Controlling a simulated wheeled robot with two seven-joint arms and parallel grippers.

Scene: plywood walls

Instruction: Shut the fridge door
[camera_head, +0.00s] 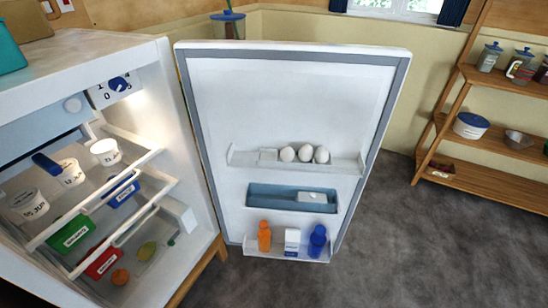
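The white fridge (178,140) stands at the left with its lit inside showing. Its door (280,105) is wide open, hinged near the fridge's right front edge, with its inner side facing me. The door's upper shelf holds several eggs (304,154). A blue tray (262,196) with a pale item in it sits below. The lowest door shelf holds an orange bottle (264,236), a white container (292,240) and a blue bottle (317,241). Neither of my grippers shows in the head view.
Inside the fridge are white tubs (105,152), a green box (70,234), a red box (103,262) and a blue box (122,190) on racks. A wooden shelf (475,181) with jars stands at the right. The grey floor (420,250) between door and shelf is clear.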

